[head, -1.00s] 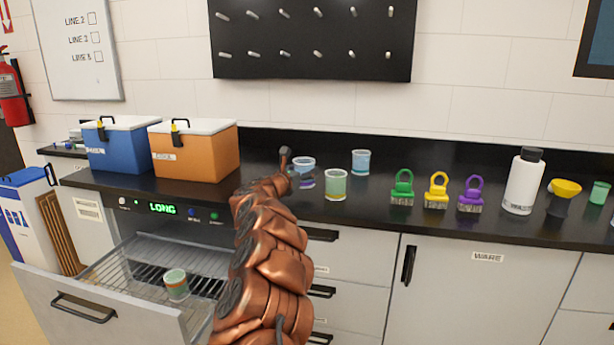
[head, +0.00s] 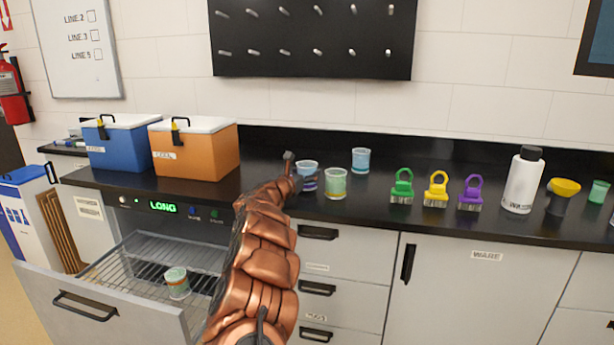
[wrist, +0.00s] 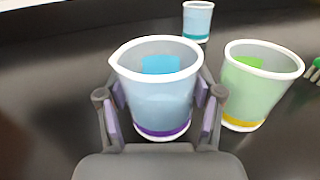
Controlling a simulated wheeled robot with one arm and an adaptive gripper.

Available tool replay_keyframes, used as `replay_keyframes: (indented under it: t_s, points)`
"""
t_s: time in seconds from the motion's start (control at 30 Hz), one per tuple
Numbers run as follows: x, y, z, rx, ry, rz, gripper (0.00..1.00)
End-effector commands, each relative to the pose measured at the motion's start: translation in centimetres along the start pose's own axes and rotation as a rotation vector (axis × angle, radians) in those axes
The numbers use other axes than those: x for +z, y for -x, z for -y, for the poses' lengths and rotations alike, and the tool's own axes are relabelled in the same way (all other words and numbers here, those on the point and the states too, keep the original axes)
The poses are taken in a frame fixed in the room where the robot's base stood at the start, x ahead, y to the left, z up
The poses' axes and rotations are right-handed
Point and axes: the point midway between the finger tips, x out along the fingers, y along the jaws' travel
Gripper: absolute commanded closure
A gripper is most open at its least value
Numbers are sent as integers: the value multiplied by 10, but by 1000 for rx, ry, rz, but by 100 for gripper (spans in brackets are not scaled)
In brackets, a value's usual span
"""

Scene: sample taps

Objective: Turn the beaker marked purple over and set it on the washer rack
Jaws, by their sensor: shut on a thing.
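The beaker marked purple (wrist: 160,92) is pale blue with a purple band near its base. It stands upright on the black counter, and its mouth faces up. In the head view the purple-marked beaker (head: 308,170) shows at the left of a green beaker, partly hidden by my arm. My gripper (wrist: 160,112) is shut on it, one pad at each side of its wall. In the head view my gripper (head: 294,175) is mostly hidden by my own arm. The washer rack (head: 128,268) is the wire rack in the pulled-out drawer at lower left.
A pale green beaker with a yellow band (wrist: 256,88) stands close at the right. A blue beaker with a teal band (wrist: 197,22) stands behind. Another beaker (head: 177,283) is on the rack. Blue (head: 122,146) and orange (head: 193,150) coolers stand at left.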

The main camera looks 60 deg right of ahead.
Motion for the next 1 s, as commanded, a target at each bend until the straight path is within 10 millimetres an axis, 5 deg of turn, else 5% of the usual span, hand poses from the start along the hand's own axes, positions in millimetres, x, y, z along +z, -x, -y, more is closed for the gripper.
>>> replay_keyframes:
  t_s: [0.6, 0.63, 0.87, 1.0]
  points:
    - [-13, 0, 0, -1, 0, 1, 61]
    - [-13, 0, 0, -1, 0, 1, 33]
    - [-12, 0, 0, 0, 0, 1, 9]
    - [-12, 0, 0, 0, 0, 1, 9]
